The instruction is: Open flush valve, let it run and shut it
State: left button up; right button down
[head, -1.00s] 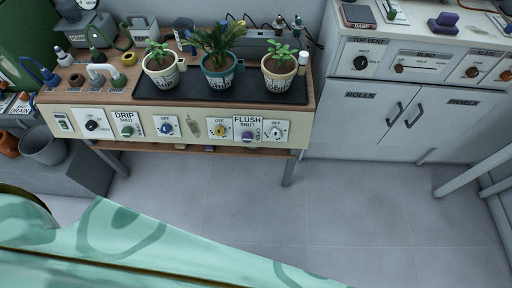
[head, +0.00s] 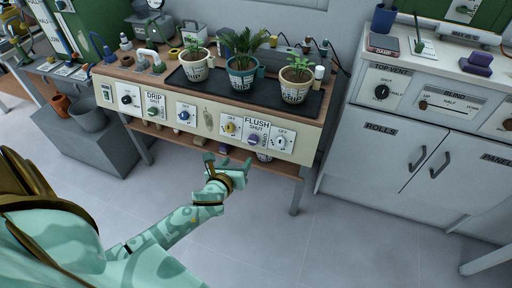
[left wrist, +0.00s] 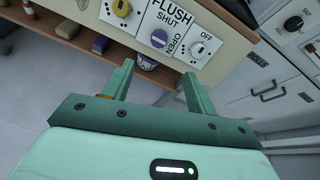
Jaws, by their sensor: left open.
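The flush valve is a purple knob (head: 253,139) on a white plate marked FLUSH, SHUT and OPEN, on the cream front panel of the plant bench. The knob also shows in the left wrist view (left wrist: 159,38), just beyond the fingertips. My left gripper (head: 226,162) is in front of the bench, a little below and left of the knob. In the left wrist view its two green fingers (left wrist: 157,82) are apart with nothing between them, and they do not touch the knob. My right gripper is not in view.
A yellow knob (head: 230,127) and a white dial marked OFF (head: 280,141) flank the valve. Potted plants stand on a black tray (head: 220,97) above. A lower shelf (head: 280,166) runs beneath the panel. A white cabinet (head: 395,150) stands to the right. The floor in front is clear.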

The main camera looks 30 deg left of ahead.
pick_arm(q)
jog(key=b, duration=0.7)
send_near(252, 142)
jog(key=x, duration=0.8)
jog(key=shift+w+f, duration=0.2)
jog(key=shift+f, duration=0.05)
jog(key=shift+w+a+m+b, duration=0.2)
jog(key=shift+w+m+b, duration=0.1)
jog(key=shift+w, duration=0.25)
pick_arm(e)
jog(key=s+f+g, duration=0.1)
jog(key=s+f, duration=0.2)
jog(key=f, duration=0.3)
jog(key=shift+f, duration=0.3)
pick_arm(q)
jog(key=shift+r, duration=0.1)
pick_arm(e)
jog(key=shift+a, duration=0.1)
pick_arm(q)
jog(key=c, duration=1)
